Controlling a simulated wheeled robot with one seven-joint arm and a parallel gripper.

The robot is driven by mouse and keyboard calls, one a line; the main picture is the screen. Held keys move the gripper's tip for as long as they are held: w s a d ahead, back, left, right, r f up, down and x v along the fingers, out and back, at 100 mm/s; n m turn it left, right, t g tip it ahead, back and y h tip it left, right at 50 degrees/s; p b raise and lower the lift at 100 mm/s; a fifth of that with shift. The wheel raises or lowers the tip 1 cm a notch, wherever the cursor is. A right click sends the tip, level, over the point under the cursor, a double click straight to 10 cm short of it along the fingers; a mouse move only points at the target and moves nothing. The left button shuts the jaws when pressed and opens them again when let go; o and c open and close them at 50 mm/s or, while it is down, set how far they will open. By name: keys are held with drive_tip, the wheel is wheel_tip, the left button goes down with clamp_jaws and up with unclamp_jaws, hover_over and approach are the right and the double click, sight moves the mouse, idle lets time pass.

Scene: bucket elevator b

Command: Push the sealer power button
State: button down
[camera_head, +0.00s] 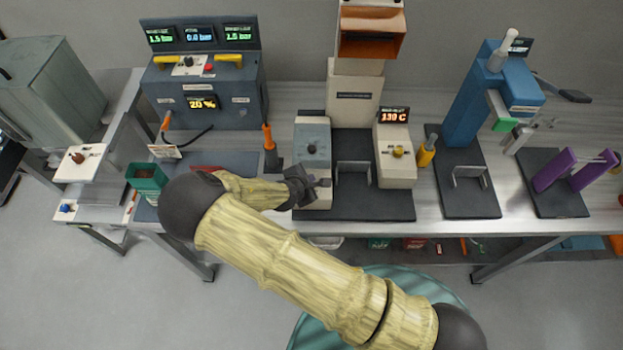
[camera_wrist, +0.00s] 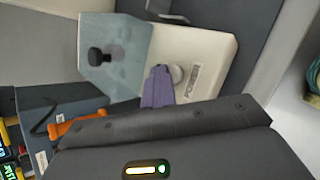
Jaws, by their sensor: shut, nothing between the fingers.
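The sealer is a pale box with a grey-blue panel (camera_head: 312,133) and a dark knob, standing left of a dark base plate in the head view. In the wrist view its cream face (camera_wrist: 213,55) carries a round pale button (camera_wrist: 178,72) beside a label reading POWER. My gripper (camera_head: 318,183) is shut and empty at the box's front part. In the wrist view its purple fingertips (camera_wrist: 158,86) are just beside the button and partly overlap it in the picture. I cannot tell whether they touch it. In the head view my gripper hides the button.
A cream box with a lit display and yellow knob (camera_head: 398,152) stands to the right. An orange-handled tool (camera_head: 269,140) stands close left of the sealer. A grey control unit (camera_head: 205,100) is behind left, a blue press (camera_head: 474,100) farther right. The bench's front strip (camera_head: 450,228) is clear.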

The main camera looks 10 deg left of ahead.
drive_tip(key=shift+r+p, duration=2.4)
drive_tip(key=shift+r, duration=0.7)
drive_tip(key=shift+d+m, duration=0.3)
drive_tip(key=shift+d, duration=0.1)
drive_tip(key=s+d+r+m+g+b, duration=0.2)
drive_tip(key=d+r+m, duration=0.3)
drive_tip(key=d+m, duration=0.3)
drive_tip(key=s+d+r+m+g+y+b, duration=0.1)
drive_tip(key=s+d+r+m+b, duration=0.3)
drive_tip(key=d+m, duration=0.4)
drive_tip(key=s+d+r+m+g+b, duration=0.3)
drive_tip(key=s+d+r+m, duration=0.2)
drive_tip(key=d, duration=0.7)
wheel_tip(320, 180, up, 2)
drive_tip(key=m, duration=0.3)
drive_tip(key=shift+s+d+r+y, duration=0.25)
drive_tip(key=shift+d+y, duration=0.05)
drive_tip(key=shift+y, duration=0.1)
